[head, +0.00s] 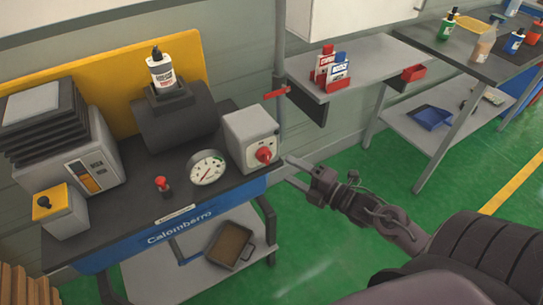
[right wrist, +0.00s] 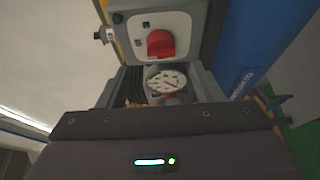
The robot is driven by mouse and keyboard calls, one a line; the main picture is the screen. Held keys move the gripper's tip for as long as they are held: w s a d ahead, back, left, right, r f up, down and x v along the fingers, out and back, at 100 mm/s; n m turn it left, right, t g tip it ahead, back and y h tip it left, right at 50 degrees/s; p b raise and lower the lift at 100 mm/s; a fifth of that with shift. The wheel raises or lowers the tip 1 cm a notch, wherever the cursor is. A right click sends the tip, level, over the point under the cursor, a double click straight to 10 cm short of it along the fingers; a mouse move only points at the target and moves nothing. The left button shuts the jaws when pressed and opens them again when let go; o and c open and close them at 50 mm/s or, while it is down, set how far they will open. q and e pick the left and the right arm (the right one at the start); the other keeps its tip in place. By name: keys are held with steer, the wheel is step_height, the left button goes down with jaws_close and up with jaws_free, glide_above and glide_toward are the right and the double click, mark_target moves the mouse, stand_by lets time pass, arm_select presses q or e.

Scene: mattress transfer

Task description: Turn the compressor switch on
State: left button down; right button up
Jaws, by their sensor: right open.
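The compressor switch is a red rotary knob (head: 264,155) on the front of a light grey box (head: 250,135), at the right end of the dark workbench. In the right wrist view the red knob (right wrist: 161,43) shows at the top on its pale plate, beyond the fingers. My right gripper (head: 290,171) is open and empty. Its fingers point toward the knob from the right, a short gap away from it. My left gripper is not in view.
A round gauge (head: 207,168), a red push button (head: 162,185) and a dark cylinder (head: 175,122) with a bottle (head: 160,72) stand on the bench left of the box. A red lever (head: 277,92) is on the pipe behind.

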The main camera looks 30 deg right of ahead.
mark_target(268, 158)
steer(key=p+x, duration=0.1)
steer(key=x, duration=0.6)
steer(key=shift+w, duration=0.35)
steer(key=shift+f, duration=0.1)
steer(key=c, duration=1)
